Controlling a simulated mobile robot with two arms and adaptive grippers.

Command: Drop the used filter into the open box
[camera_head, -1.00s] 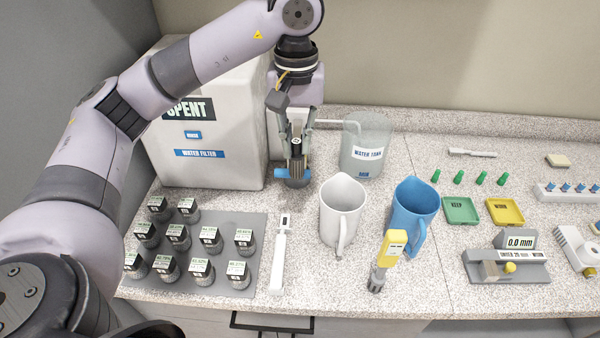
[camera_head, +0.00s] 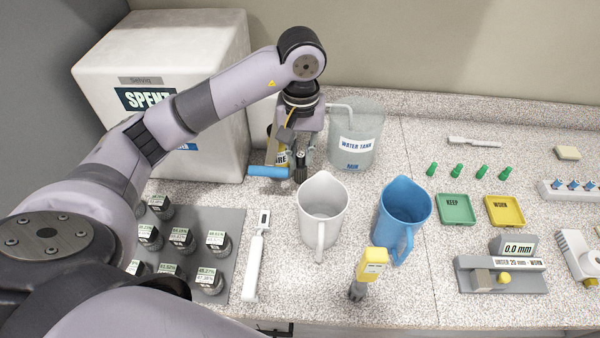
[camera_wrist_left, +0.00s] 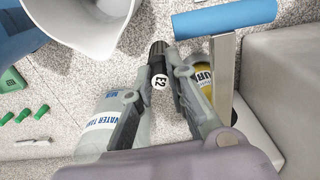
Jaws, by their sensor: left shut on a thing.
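My left gripper (camera_head: 300,156) is shut on a small dark cylinder, which looks like the used filter (camera_head: 300,168). In the left wrist view the gripper (camera_wrist_left: 160,64) holds this black cylinder (camera_wrist_left: 158,52), which has a round white label on its end. The gripper is above the counter, right of a blue handle (camera_head: 268,171) and a yellow-labelled part (camera_head: 283,158), and apart from the handle. The handle also shows in the left wrist view (camera_wrist_left: 225,18). I cannot make out an open box. My right gripper is not in view.
A large white unit marked SPENT (camera_head: 215,140) stands back left. A clear water tank (camera_head: 372,122), white jug (camera_head: 322,190) and blue jug (camera_head: 405,200) stand right of the gripper. Several dark vials stand on a grey mat (camera_head: 235,230). Green (camera_head: 456,209) and yellow (camera_head: 505,211) trays lie further right.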

